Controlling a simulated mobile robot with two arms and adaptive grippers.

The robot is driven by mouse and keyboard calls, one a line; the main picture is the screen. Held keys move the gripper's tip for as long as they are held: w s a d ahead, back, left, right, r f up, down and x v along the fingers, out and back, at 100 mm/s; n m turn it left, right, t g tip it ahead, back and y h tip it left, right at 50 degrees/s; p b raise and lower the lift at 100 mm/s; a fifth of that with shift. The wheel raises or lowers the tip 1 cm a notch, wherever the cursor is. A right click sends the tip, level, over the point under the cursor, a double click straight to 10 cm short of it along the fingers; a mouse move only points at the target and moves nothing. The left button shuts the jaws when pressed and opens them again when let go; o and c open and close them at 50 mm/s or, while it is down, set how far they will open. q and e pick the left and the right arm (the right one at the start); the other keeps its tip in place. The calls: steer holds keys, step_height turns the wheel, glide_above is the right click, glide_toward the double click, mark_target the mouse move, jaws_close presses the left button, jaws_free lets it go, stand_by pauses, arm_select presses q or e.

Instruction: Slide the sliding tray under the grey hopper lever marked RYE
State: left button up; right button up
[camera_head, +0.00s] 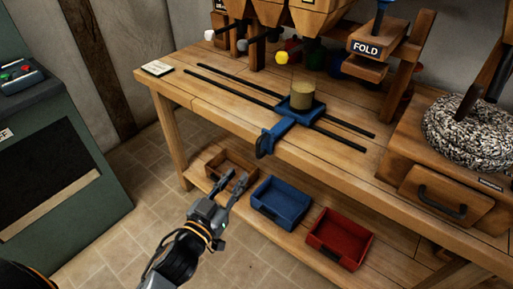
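The blue sliding tray (285,124) sits on two dark rails (228,86) on the wooden bench, with a blue handle (266,143) at its front. A tan round container (303,95) stands on it. Wooden hoppers (275,10) hang above the back of the bench, their tops cut off. Their levers have a white knob (209,35), a grey knob (242,45) and a yellow knob (281,57). I cannot read RYE on any hopper. The tray is to the right of the grey knob. My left gripper (233,182) is open and empty, in front of the bench, below the tray handle.
On the lower shelf are a brown box (229,168), a blue bin (279,203) and a red bin (340,238). A FOLD device (366,49) stands at the back right. A speckled grey ring (468,133) is at far right. A green cabinet (55,150) stands left.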

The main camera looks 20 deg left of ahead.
mark_target(257, 149)
arm_select(q)
steer(key=w, duration=0.4)
steer(key=w+d, duration=0.1)
steer(key=w, duration=0.3)
steer(key=w+d+b, duration=0.1)
steer(key=w, duration=0.4)
steer(key=shift+f, duration=0.1)
steer(key=shift+c, duration=0.5)
jaws_close()
